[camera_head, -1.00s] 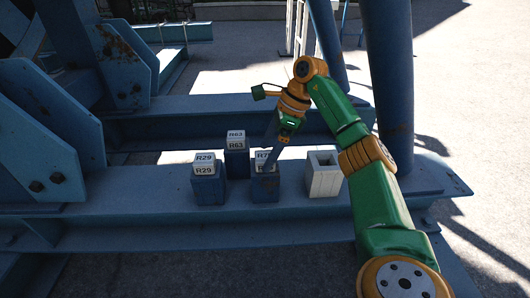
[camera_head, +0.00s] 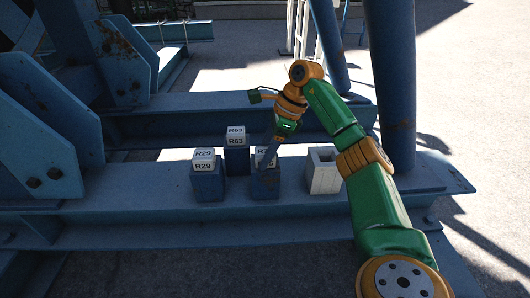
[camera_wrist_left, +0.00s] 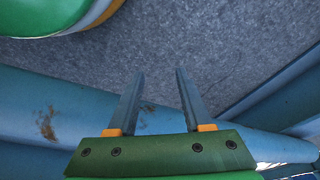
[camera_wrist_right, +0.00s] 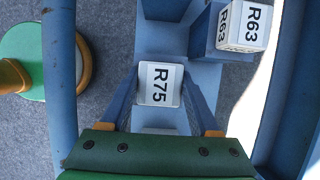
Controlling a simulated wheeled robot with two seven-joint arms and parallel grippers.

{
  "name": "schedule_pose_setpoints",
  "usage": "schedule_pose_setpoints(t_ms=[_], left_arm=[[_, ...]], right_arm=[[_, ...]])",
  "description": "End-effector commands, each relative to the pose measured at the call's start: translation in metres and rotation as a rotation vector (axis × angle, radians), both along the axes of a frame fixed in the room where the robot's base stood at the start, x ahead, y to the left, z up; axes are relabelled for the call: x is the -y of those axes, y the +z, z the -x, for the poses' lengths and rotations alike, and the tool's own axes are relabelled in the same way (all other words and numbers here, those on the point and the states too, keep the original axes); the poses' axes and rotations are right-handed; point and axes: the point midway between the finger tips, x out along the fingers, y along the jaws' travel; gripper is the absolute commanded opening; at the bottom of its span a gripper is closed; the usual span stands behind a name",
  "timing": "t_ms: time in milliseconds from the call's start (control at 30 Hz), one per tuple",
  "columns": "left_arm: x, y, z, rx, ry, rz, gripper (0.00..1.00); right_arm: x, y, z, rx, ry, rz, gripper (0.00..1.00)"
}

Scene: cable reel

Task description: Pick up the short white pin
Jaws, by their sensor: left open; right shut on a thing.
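A white pin labelled R75 (camera_wrist_right: 160,84) sits between the fingers of my right gripper (camera_head: 268,153), which is shut on it. In the head view the fingers partly hide this pin over its blue block (camera_head: 264,184); I cannot tell whether it is seated or slightly raised. White pin R29 (camera_head: 204,160) stands in a blue block to the left. White pin R63 (camera_head: 236,136) stands in another blue block behind, and also shows in the right wrist view (camera_wrist_right: 243,26). My left gripper (camera_wrist_left: 160,75) is open and empty over grey ground.
A white block with a square opening (camera_head: 325,178) stands right of the R75 block on the blue beam (camera_head: 130,205). A blue post (camera_head: 392,90) rises at the right, close to my right arm. Rusty blue plates (camera_head: 35,140) stand at the left.

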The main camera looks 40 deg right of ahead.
Motion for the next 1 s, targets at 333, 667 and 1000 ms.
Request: schedule_pose_setpoints(t_ms=[333, 667, 1000], left_arm=[[0.000, -0.007, 0.002, -0.010, -0.002, -0.002, 0.50], [-0.004, -0.054, 0.017, -0.045, -0.004, -0.013, 0.50], [-0.013, -0.086, 0.048, -0.072, -0.011, -0.026, 0.50]], right_arm=[[0.000, 0.009, 0.000, 0.001, 0.000, 0.000, 0.00], [0.000, 0.051, -0.001, 0.003, 0.000, 0.000, 0.00], [0.000, 0.087, -0.001, 0.003, 0.001, 0.000, 0.00]])
